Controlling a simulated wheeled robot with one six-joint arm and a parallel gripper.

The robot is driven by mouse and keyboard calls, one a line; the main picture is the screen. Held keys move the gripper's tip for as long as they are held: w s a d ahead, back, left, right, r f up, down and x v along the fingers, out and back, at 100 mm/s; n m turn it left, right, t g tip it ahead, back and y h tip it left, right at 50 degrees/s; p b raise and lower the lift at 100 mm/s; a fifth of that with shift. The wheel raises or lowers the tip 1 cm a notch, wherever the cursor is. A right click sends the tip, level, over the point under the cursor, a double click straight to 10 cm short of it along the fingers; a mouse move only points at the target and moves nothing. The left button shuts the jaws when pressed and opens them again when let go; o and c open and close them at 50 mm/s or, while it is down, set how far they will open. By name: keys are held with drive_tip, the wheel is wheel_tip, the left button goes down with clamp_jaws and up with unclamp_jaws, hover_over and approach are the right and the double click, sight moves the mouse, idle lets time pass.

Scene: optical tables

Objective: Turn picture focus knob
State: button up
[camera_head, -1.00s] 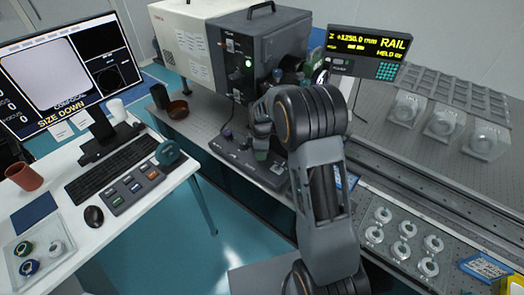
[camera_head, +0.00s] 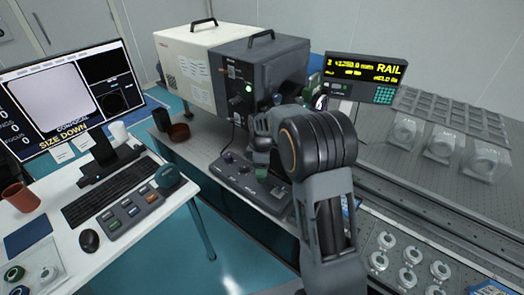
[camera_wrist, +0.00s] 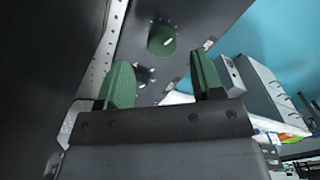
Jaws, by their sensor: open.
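A dark control panel (camera_head: 236,178) with small knobs lies on the bench in front of the black instrument box. My gripper (camera_head: 262,168) is over the panel's right part and hides some of it. In the wrist view, a round green knob (camera_wrist: 162,40) with a pale mark stands on a dark surface. My gripper's green fingers (camera_wrist: 158,75) are apart and empty. The knob shows beyond the fingertips, between their lines, with no visible contact. No label is readable, so I cannot tell whether it is the picture focus knob.
A black box (camera_head: 262,80) with a lit green button stands behind the panel, beside a white box (camera_head: 182,68). The monitor (camera_head: 68,100) reads "CONFOCAL" and "SIZE DOWN". A yellow-lettered rail display (camera_head: 364,70) and several ring mounts (camera_head: 410,255) are at right.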

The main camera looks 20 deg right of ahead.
wheel_tip(320, 180, up, 10)
drive_tip(key=shift+f, duration=0.25)
idle(0.6)
drive_tip(key=s+r+m+t, duration=0.1)
drive_tip(key=s+m+t, duration=0.2)
drive_tip(key=s+m, duration=1.1)
drive_tip(key=shift+s+r+t, duration=0.25)
drive_tip(key=shift+s+t, duration=0.05)
drive_tip(key=shift+s, duration=4.3)
